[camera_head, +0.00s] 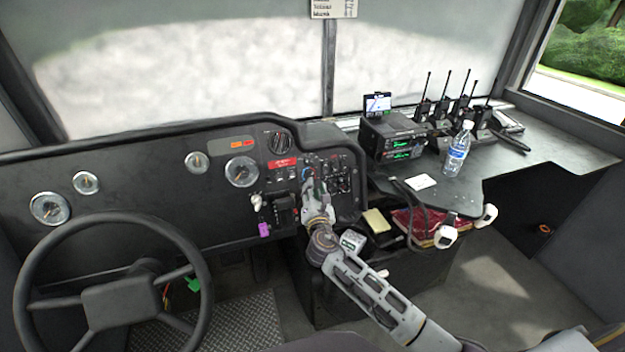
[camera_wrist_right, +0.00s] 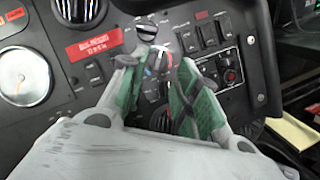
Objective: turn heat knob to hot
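My right gripper (camera_head: 311,184) reaches the dashboard's switch panel in the head view, and it hides part of the controls there. In the right wrist view, my right gripper (camera_wrist_right: 162,70) has its two green-padded fingers spread apart. A knob with red and blue markings, apparently the heat knob (camera_wrist_right: 158,59), shows between the fingers near their tips. I cannot tell whether either finger touches it, and its exact pointer setting is not clear. Another dark knob (camera_wrist_right: 160,119) is partly visible lower down between the fingers. My left gripper is not in view.
A black dial knob (camera_wrist_right: 146,29) sits just above the fingers, with rocker switches (camera_wrist_right: 211,36) to the right and a red label (camera_wrist_right: 91,44) to the left. The steering wheel (camera_head: 197,262) stands left. A side counter (camera_head: 545,153) holds radios and a water bottle (camera_head: 457,151).

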